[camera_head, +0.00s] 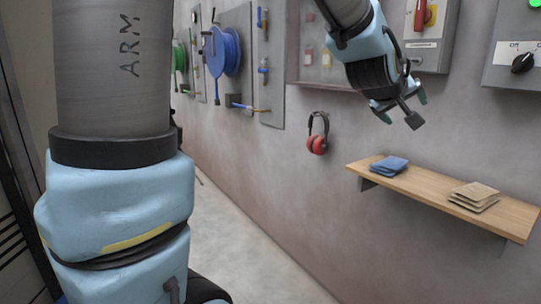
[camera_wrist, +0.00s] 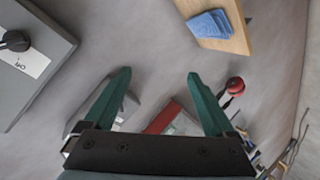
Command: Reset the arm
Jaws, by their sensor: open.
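My arm shows in the head view, with its large grey and light-blue links at the left and its far end at the upper right. My gripper (camera_head: 402,109) hangs in the air in front of the wall, above the wooden shelf (camera_head: 430,190). In the wrist view my gripper (camera_wrist: 158,78) has its two green fingers wide apart, with nothing between them. It touches nothing that I can see.
The shelf holds folded blue cloths (camera_head: 389,166) and tan bags or cloths (camera_head: 474,196). Red earmuffs (camera_head: 317,143) hang on the wall. Grey control boxes, one with a black rotary switch (camera_head: 523,63), are at the upper right. A blue hose reel (camera_head: 222,52) is further back. The floor (camera_head: 235,240) is clear.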

